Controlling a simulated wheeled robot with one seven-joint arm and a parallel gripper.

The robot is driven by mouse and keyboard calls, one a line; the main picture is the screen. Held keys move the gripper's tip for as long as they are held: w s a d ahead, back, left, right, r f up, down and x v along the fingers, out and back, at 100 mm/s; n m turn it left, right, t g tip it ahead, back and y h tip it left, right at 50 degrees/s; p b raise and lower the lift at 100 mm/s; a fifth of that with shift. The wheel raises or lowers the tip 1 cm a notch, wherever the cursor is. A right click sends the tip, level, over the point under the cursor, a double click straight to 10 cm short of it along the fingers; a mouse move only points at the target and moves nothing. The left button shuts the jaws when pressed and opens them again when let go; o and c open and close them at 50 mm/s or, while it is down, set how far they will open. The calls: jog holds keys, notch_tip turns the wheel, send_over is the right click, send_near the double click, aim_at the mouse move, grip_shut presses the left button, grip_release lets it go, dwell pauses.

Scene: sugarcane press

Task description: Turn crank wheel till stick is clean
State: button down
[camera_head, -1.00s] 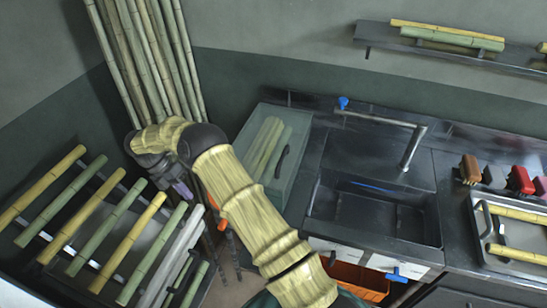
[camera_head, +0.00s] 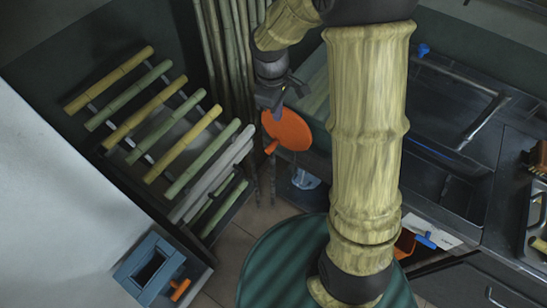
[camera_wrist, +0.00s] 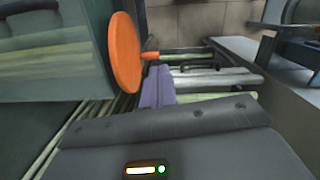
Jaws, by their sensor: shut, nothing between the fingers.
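The orange crank wheel (camera_head: 287,131) is a round disc with a short orange handle (camera_head: 270,147) on its side. In the wrist view the wheel (camera_wrist: 125,55) stands nearly edge-on, with its handle (camera_wrist: 151,55) pointing right. My gripper (camera_head: 277,112) is beside the wheel's upper left edge in the head view. In the wrist view its purple fingers (camera_wrist: 157,88) are shut and empty just below the handle; contact cannot be told. Yellow and green sticks (camera_head: 147,116) lie on a rack to the left. No stick can be made out in the press.
Tall canes (camera_head: 222,60) stand behind my gripper. A clear-sided box (camera_head: 318,85) is close by the wheel. A blue open box (camera_head: 150,268) with an orange handle stands at lower left. A sink counter (camera_head: 455,130) fills the right side.

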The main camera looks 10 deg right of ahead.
jog(key=s+d+r+m+t, duration=0.1)
jog(key=s+d+m, duration=0.2)
jog(key=s+m, duration=0.2)
jog(key=s+d+r+m+t+y, duration=0.1)
jog(key=s+d+m+t, duration=0.1)
jog(key=s+m, duration=0.4)
jog(key=shift+s+d, duration=0.5)
jog(key=shift+a+r, duration=0.1)
